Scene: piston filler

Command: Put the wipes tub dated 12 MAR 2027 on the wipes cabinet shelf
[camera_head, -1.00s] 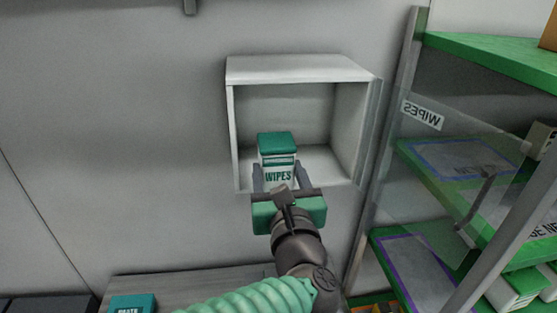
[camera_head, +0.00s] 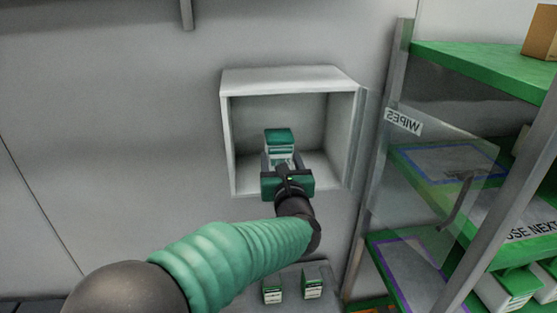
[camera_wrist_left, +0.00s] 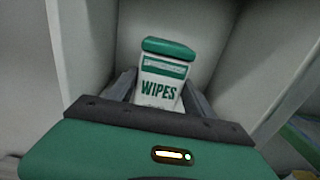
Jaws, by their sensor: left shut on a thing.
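A white wipes tub with a green lid (camera_head: 279,137) is inside the open wall cabinet (camera_head: 227,140). My left gripper (camera_head: 284,163) reaches in through the cabinet front and is shut on the tub. In the left wrist view the tub (camera_wrist_left: 161,78) stands between the two fingers, its WIPES label facing the camera and leaning slightly. No date is readable on it. The gripper body hides the tub's base, so I cannot tell whether it touches the cabinet floor. My right gripper is not in view.
The clear cabinet door (camera_head: 430,170), marked WIPES, stands open to the right with a grey handle. Behind it is a green-shelved rack (camera_head: 480,65) with boxes. Two small green-and-white boxes (camera_head: 313,290) sit below the cabinet. The wall at left is bare.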

